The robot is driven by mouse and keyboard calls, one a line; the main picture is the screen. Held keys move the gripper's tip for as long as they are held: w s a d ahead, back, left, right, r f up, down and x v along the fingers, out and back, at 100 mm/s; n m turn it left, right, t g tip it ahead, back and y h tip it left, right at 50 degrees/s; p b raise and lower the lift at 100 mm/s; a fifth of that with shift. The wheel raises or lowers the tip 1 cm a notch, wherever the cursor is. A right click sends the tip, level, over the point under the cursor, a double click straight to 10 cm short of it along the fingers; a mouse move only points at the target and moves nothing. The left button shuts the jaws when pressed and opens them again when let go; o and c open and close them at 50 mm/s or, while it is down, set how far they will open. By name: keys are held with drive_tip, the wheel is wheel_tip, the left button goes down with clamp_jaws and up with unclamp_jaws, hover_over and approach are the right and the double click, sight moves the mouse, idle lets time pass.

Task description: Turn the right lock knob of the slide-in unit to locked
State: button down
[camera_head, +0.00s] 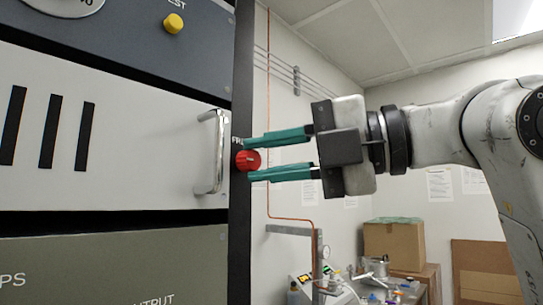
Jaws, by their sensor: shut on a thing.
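The slide-in unit (150,150) is the white panel with black slots on the left. It has a metal handle (212,150) at its right edge. A label beside the knob is partly hidden by the upper finger. I cannot read the knob's setting.
A dark panel with a yellow button (174,24) is above the unit, and a grey-green panel (120,265) is below it. Cardboard boxes (394,245) and a cluttered bench (375,290) stand at the back right. A copper pipe (267,190) runs along the wall.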

drive_tip(key=shift+f, duration=0.1)
drive_tip(key=c, duration=0.9)
unclamp_jaws()
drive_tip(key=b+v, duration=0.2)
drive_tip(key=v, duration=0.8)
drive_tip(key=shift+s+d, duration=0.15)
drive_tip(key=shift+d, duration=0.2)
